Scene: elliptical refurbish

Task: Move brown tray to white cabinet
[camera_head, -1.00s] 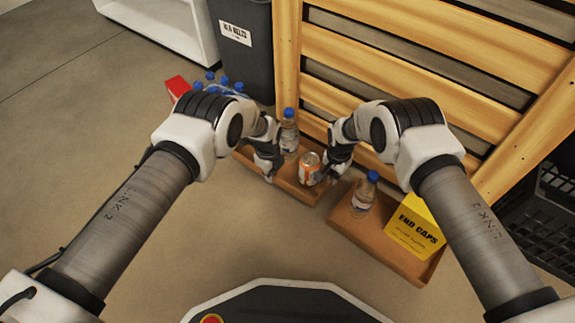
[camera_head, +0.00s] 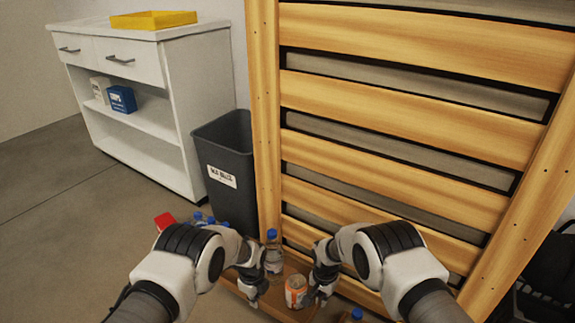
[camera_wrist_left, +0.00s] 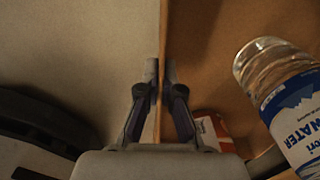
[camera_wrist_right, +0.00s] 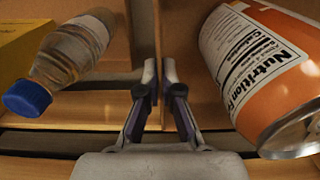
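The brown tray (camera_head: 272,298) is low in front of the wooden slatted panel, with a water bottle (camera_head: 273,258) and an orange can (camera_head: 296,291) standing in it. My left gripper (camera_head: 252,293) is at its left end; the left wrist view shows the fingers (camera_wrist_left: 161,72) closed on the tray wall (camera_wrist_left: 163,30). My right gripper (camera_head: 318,290) is at the right end; in the right wrist view its fingers (camera_wrist_right: 159,72) are closed on the wall beside the can (camera_wrist_right: 262,75). The white cabinet (camera_head: 190,90) stands at the back left. The head view cuts off the tray's near part.
A yellow tray (camera_head: 154,20) is on the cabinet top; blue and white boxes (camera_head: 121,99) are on its shelf. A grey bin (camera_head: 228,150) stands between cabinet and panel (camera_head: 400,120). Blue-capped bottles (camera_head: 205,220) and a red item (camera_head: 164,220) are at left. Another bottle (camera_wrist_right: 70,50) is at right.

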